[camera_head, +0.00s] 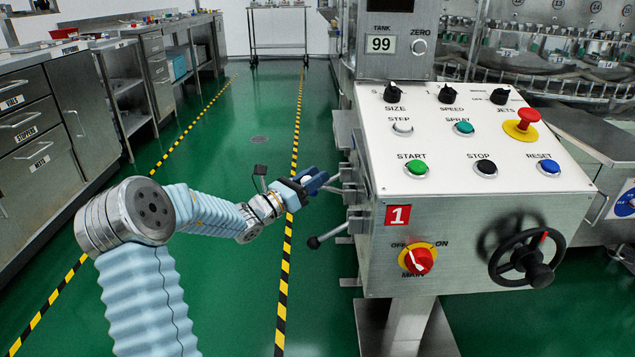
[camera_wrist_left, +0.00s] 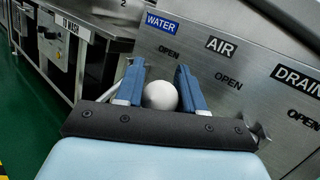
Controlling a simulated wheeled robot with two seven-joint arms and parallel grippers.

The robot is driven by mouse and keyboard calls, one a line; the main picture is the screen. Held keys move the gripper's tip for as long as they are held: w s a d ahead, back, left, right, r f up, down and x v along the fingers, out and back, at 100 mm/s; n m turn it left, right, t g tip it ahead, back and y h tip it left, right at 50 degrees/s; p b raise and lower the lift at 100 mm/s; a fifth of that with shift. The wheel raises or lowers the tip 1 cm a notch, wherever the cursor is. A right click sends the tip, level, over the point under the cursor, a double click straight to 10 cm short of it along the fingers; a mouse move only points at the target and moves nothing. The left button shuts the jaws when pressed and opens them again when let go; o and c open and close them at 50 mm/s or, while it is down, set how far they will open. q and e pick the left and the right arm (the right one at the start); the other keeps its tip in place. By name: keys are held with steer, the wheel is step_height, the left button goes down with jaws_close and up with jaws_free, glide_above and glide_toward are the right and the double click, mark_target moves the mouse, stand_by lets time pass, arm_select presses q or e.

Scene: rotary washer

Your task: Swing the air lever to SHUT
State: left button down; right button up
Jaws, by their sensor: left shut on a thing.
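My left gripper (camera_head: 312,182) is at the left side of the control console, at a lever in the middle of that side. In the left wrist view its blue fingers (camera_wrist_left: 160,88) are closed on either side of a pale round knob (camera_wrist_left: 160,96), the end of the air lever. The lever's grey rod (camera_head: 338,190) runs from the fingers to the console in the head view. The AIR label (camera_wrist_left: 222,45) has OPEN below it on the metal panel; no SHUT mark shows. My right gripper is not in view.
A nearer lever with a dark ball knob (camera_head: 313,242) sticks out below my gripper. WATER (camera_wrist_left: 162,22) and DRAIN (camera_wrist_left: 297,80) labels flank the AIR label. The console (camera_head: 480,240) carries buttons, a red switch and a handwheel. Green floor (camera_head: 235,130) is clear left of it.

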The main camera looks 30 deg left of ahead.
arm_select(q)
steer(key=shift+s+a+f+n+t+b, duration=0.1)
steer(key=shift+a+f+n+t+b, duration=0.05)
steer(key=shift+f+n+t+b, duration=0.4)
steer(key=shift+s+a+f+n+t+b, duration=0.15)
steer(key=shift+f+n+t+b, duration=0.15)
steer(key=shift+f, duration=0.35)
step_height(320, 180, down, 7)
steer(key=n+t+y, duration=0.4)
steer(key=n+t, duration=0.1)
steer(key=n, duration=0.2)
steer(key=shift+w+d, duration=0.25)
steer(key=shift+d, duration=0.15)
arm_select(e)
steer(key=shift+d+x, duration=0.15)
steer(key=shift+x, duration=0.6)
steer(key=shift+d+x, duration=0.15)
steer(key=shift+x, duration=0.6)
arm_select(q)
steer(key=shift+d+f, duration=0.1)
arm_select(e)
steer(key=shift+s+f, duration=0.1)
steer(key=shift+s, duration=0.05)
arm_select(q)
steer(key=c, duration=0.7)
jaws_free()
steer(key=shift+t, duration=0.25)
